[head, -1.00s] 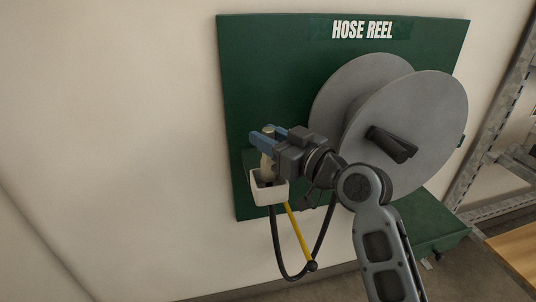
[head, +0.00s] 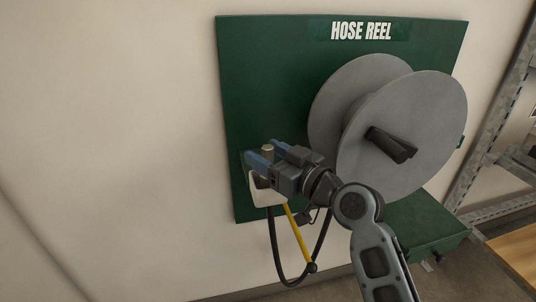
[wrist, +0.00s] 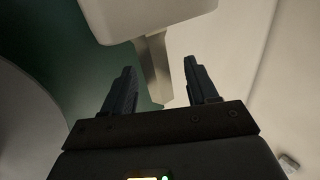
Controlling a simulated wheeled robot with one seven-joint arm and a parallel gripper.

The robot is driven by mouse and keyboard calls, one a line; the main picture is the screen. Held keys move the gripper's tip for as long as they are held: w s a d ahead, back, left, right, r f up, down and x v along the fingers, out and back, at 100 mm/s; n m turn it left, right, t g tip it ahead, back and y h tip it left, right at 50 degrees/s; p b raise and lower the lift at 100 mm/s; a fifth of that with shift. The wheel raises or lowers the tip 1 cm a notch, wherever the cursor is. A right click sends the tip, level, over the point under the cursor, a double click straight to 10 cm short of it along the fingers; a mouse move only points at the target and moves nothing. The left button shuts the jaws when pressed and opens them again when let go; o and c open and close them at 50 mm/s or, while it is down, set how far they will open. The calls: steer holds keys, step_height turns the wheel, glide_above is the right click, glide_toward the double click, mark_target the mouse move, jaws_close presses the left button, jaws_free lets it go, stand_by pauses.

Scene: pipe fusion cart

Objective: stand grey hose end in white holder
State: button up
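The grey hose end (head: 267,149) shows as a short upright piece at the white holder (head: 268,199), on the lower left of the green board. In the wrist view the hose end (wrist: 155,68) sticks out of the white holder (wrist: 150,18); how deep it sits is hidden. My gripper (head: 262,151) is at the holder, its blue fingers on either side of the hose end. In the wrist view my gripper (wrist: 161,66) is open, with gaps between the fingers and the hose end. My gripper covers part of the holder in the head view.
A large grey reel (head: 415,125) is mounted on the green board (head: 265,75), right of my gripper. A black hose (head: 277,255) hangs in a loop below the holder, with a yellow rod (head: 299,238) beside it. The wall to the left is clear.

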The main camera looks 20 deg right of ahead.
steer(key=shift+r, duration=0.15)
steer(key=shift+s+d, duration=0.1)
steer(key=shift+s, duration=0.15)
steer(key=b+v, duration=0.1)
steer(key=v, duration=1)
steer(key=shift+s+b, duration=0.25)
steer(key=shift+b, duration=0.15)
steer(key=s+f+m+g+h, duration=0.2)
steer(key=s+f+m+h, duration=0.25)
steer(key=s+f, duration=0.95)
steer(key=s+a+r, duration=0.1)
steer(key=s+a, duration=0.1)
steer(key=s, duration=0.8)
steer(key=s+a+r+h, duration=0.1)
steer(key=s+r, duration=0.1)
steer(key=s, duration=0.8)
steer(key=shift+s+a+n, duration=0.2)
steer(key=shift+a+n, duration=0.15)
steer(key=shift+a, duration=0.05)
